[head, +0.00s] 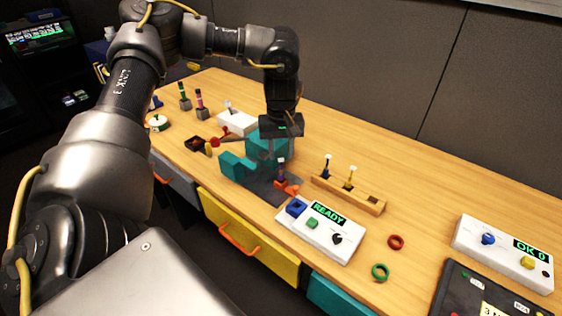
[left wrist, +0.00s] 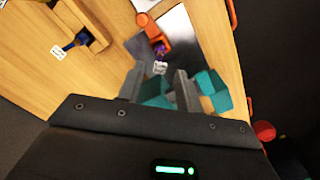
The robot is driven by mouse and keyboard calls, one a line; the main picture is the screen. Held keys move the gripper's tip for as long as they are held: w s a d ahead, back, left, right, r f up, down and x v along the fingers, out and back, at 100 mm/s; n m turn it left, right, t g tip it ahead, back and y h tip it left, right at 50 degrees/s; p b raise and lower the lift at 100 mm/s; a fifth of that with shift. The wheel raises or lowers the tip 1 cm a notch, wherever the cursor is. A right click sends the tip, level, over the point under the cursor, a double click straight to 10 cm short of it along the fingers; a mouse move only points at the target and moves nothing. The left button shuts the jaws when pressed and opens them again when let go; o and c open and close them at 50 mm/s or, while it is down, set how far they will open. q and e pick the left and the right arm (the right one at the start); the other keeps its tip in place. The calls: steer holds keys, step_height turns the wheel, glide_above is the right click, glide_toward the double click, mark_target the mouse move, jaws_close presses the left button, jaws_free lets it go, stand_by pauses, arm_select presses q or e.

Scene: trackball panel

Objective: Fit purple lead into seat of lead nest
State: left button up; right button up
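The purple lead (head: 281,172) stands upright at an orange clip (head: 290,188) on a grey plate beside teal blocks. It shows end-on with a pale tag in the left wrist view (left wrist: 160,50). A wooden block (head: 372,205), which looks like the lead nest, holds a blue lead (head: 326,168) and a yellow lead (head: 349,180); part of it shows in the left wrist view (left wrist: 98,38). I cannot make out its free seat. My left gripper (left wrist: 160,74) is open, its fingers apart above the purple lead, seemingly not touching it. My right gripper is out of view.
Teal blocks (head: 238,165) stand close beside the left gripper. A white READY box (head: 322,232) lies in front of the wooden block. Red (head: 396,241) and green (head: 380,272) rings lie right of it. The table behind the wooden block is clear.

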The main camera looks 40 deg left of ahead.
arm_select(q)
step_height(320, 180, up, 7)
steer(key=p, duration=0.1)
steer(key=shift+r, duration=0.15)
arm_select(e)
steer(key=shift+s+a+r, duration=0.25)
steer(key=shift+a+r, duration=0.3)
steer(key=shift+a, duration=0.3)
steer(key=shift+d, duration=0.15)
